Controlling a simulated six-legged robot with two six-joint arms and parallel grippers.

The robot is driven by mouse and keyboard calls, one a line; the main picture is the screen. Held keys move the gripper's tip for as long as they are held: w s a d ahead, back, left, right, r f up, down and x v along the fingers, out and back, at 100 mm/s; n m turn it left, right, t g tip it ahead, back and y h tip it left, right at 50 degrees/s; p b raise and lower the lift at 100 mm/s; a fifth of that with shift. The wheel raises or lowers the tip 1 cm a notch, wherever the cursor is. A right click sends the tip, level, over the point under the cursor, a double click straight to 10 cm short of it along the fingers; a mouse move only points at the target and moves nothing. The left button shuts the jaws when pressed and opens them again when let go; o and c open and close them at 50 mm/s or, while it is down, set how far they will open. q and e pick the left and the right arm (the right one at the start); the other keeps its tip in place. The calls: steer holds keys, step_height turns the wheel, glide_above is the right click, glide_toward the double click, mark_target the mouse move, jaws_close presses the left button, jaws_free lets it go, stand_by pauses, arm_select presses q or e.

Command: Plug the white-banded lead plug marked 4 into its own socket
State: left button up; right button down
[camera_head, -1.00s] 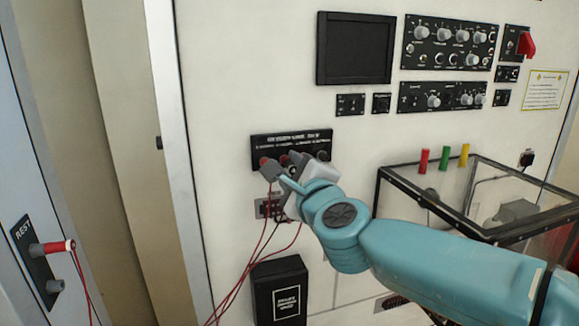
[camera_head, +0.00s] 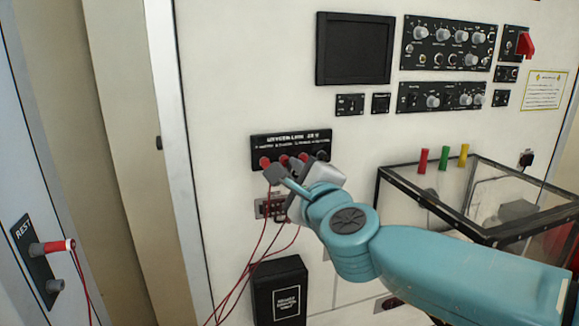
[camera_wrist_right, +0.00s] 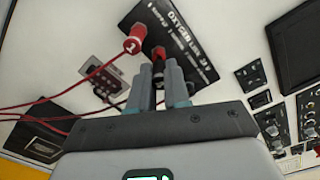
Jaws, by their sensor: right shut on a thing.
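The black socket panel (camera_head: 291,143) is on the white wall. Red plugs (camera_head: 265,161) stand in its row, with a dark round socket (camera_head: 322,155) at the right end. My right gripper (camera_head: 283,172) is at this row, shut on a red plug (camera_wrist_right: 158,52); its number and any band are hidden. Beside it in the wrist view is a red plug with a white number (camera_wrist_right: 131,46), apparently 1. A red plug with a white band (camera_head: 55,246) sits in the REST holder (camera_head: 36,265) at the left; its number cannot be read. My left gripper is not in view.
Red leads (camera_head: 243,270) hang below the panel, past a small connector plate (camera_head: 268,208) and a black box (camera_head: 281,290). A clear, black-framed case (camera_head: 470,228) stands at the right, below the control panels (camera_head: 449,42).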

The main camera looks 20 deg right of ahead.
steer(key=shift+s+f, duration=0.1)
steer(key=shift+s, duration=1.4)
steer(key=shift+s, duration=0.15)
steer(key=shift+d, duration=0.1)
